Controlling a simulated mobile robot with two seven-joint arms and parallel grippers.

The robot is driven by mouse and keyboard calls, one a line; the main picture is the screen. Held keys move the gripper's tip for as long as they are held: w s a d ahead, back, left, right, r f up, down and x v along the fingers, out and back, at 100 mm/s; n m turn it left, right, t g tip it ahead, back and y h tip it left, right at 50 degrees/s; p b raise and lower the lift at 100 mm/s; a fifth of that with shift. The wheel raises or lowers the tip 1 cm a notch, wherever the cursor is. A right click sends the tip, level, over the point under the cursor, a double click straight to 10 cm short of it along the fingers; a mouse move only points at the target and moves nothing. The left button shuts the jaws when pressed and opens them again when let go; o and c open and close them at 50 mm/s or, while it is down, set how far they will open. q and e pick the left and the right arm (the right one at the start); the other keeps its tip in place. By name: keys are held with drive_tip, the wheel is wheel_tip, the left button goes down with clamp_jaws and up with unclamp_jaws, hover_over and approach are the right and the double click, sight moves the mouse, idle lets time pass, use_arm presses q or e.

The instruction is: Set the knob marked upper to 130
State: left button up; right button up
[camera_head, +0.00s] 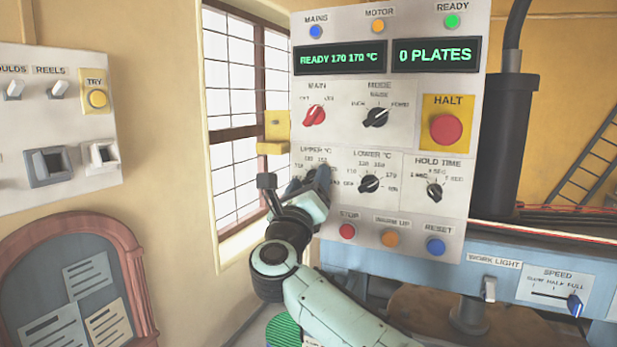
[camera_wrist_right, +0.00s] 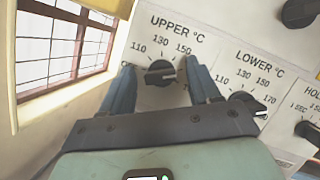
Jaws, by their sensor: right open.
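The upper knob (camera_wrist_right: 160,73) is a black dial under the label UPPER °C on the panel. In the right wrist view its pointer end is at the right, away from the 130 mark above it and towards the partly hidden mark past 150. My right gripper (camera_wrist_right: 160,68) is open, with one blue finger on each side of the knob; contact cannot be told. In the head view my right gripper (camera_head: 310,183) covers the upper knob. The green display (camera_head: 340,58) reads READY 170 170 °C. My left gripper is not in view.
The lower knob (camera_head: 369,183) sits close to the right of my right gripper, and the hold time knob (camera_head: 434,192) is further right. The stop button (camera_head: 347,232) is below. A yellow bracket (camera_head: 275,132) sticks out at the panel's left edge.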

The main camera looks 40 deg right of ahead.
drive_tip(key=c, duration=1)
drive_tip(key=shift+c, duration=0.2)
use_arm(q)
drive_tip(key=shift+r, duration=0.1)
